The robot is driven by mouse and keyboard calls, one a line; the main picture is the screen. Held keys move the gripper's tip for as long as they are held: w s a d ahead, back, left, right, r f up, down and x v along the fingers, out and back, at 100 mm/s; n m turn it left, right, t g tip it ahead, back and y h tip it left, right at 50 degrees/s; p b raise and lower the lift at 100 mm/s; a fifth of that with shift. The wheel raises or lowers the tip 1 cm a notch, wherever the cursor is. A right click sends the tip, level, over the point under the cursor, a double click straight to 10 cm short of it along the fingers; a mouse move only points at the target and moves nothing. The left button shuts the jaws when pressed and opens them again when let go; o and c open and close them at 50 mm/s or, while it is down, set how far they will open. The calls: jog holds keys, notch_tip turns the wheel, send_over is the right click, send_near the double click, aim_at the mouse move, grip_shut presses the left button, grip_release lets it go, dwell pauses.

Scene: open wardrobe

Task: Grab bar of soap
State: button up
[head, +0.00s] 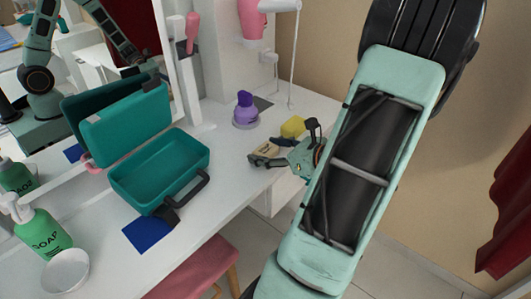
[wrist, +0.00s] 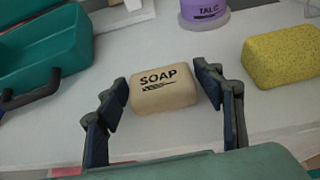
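The bar of soap (wrist: 163,90) is a beige block with "SOAP" printed on it. It lies on the white tabletop. My gripper (wrist: 166,93) is open, with one finger on each side of the soap; small gaps seem to show, and I cannot tell whether either finger touches it. In the head view my gripper (head: 262,160) is low over the right part of the table, and the soap (head: 266,150) is partly hidden behind the fingers.
A yellow sponge (wrist: 282,58) lies right of the soap, and a purple talc container (wrist: 204,10) stands behind it. An open teal case (head: 160,170) is to the left. A green soap bottle (head: 43,232) and white bowl (head: 66,270) stand at the near left. A mirror rises behind.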

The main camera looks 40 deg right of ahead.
aim_at(267, 149)
jog(key=c, duration=0.8)
jog(key=shift+r, duration=0.5)
notch_tip(267, 149, up, 2)
jog(key=shift+r+p, duration=0.2)
jog(key=shift+p, duration=0.45)
jog(key=s+a+r+p, duration=0.1)
jog(key=s+a+r, duration=0.8)
jog(key=s, duration=0.1)
jog(key=shift+s+r, duration=0.3)
jog(key=shift+s, duration=0.05)
